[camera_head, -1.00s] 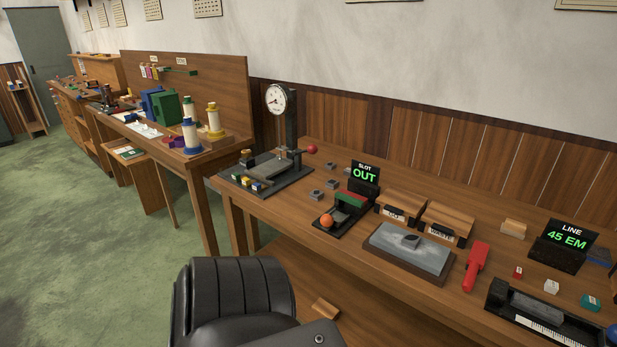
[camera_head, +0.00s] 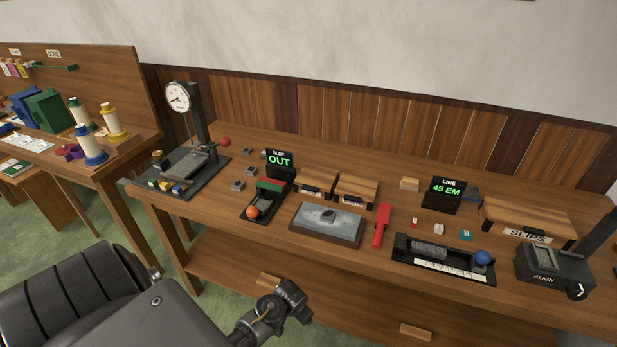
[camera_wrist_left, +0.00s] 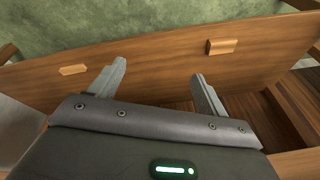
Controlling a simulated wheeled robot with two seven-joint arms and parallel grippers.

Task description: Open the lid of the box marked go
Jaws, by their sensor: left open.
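Two small wooden-lidded boxes stand side by side at the middle back of the bench in the head view, a left one (camera_head: 317,181) and a right one (camera_head: 357,187). Both lids look shut. Each has a small front label, too small to read, so I cannot tell which says go. My left gripper (camera_wrist_left: 155,88) shows in the left wrist view, open and empty, its two grey fingers spread before the wooden bench front. In the head view a dark arm part of mine is low in front of the bench, well below the boxes. My right gripper is not seen.
A grey stone slab (camera_head: 326,224) lies in front of the boxes, with a red tool (camera_head: 381,225) to its right. An OUT display (camera_head: 279,163) stands left of them. A wider box marked SLIPS (camera_head: 525,215) is at right.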

